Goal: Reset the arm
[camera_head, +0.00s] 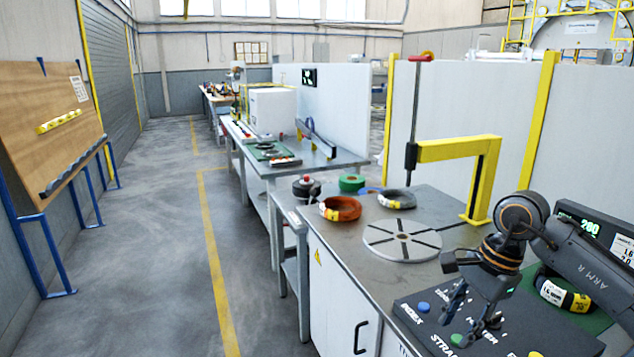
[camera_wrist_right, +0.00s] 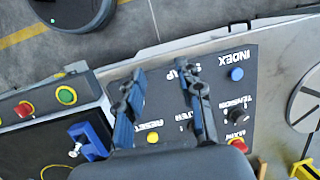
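My right gripper (camera_head: 466,305) hangs from my right arm above the dark control panel (camera_head: 408,318) at the lower right in the head view. In the right wrist view, the two fingers of this gripper (camera_wrist_right: 163,78) are apart with nothing between them. The same panel (camera_wrist_right: 222,98) lies below them, with a blue button (camera_wrist_right: 237,74) to the right of the fingers and a yellow button (camera_wrist_right: 153,138) near the finger bases. Whether the fingers touch the panel cannot be told. My left gripper is not in view.
On the workbench stand a round slotted turntable (camera_head: 402,240), an orange coil (camera_head: 340,208), a grey coil (camera_head: 396,199) and a green roll (camera_head: 351,183). A yellow post arm (camera_head: 460,149) rises behind the turntable. The left aisle is clear.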

